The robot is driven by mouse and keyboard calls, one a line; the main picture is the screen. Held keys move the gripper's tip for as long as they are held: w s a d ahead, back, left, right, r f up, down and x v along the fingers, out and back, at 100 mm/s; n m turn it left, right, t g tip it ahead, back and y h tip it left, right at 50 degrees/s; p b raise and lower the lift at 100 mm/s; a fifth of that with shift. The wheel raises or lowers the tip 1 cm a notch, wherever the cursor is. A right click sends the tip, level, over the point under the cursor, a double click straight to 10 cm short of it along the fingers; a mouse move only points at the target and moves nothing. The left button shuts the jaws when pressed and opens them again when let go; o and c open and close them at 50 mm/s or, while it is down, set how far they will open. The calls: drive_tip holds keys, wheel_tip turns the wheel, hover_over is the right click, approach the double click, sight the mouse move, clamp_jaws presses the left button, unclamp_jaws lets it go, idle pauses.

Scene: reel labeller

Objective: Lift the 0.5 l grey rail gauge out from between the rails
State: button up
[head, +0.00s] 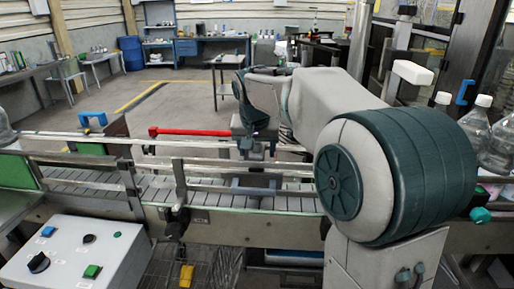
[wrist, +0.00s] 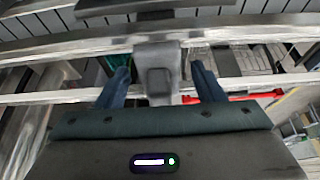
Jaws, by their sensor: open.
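The grey rail gauge (wrist: 158,75) shows in the wrist view as a blocky grey piece lying across the near rail, between my fingers. In the head view a grey piece (head: 256,187) that looks like the gauge sits between the rails over the slatted conveyor, partly hidden by the front rail. My gripper (wrist: 160,68) is open, with one dark blue finger on each side of the grey block and gaps visible on both sides. In the head view my gripper (head: 256,150) points down at the rails; its fingertips are hard to make out.
Metal guide rails (head: 75,137) run along the conveyor (head: 90,188). A red bar (head: 190,131) lies behind the rails, close to my gripper. A control box (head: 75,250) stands front left. Clear bottles (head: 478,125) stand at right.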

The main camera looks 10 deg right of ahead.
drive_tip(key=c, duration=1.2)
drive_tip(key=shift+r+p, duration=4)
drive_tip(key=shift+r, duration=3.8)
drive_tip(key=shift+c, duration=0.7)
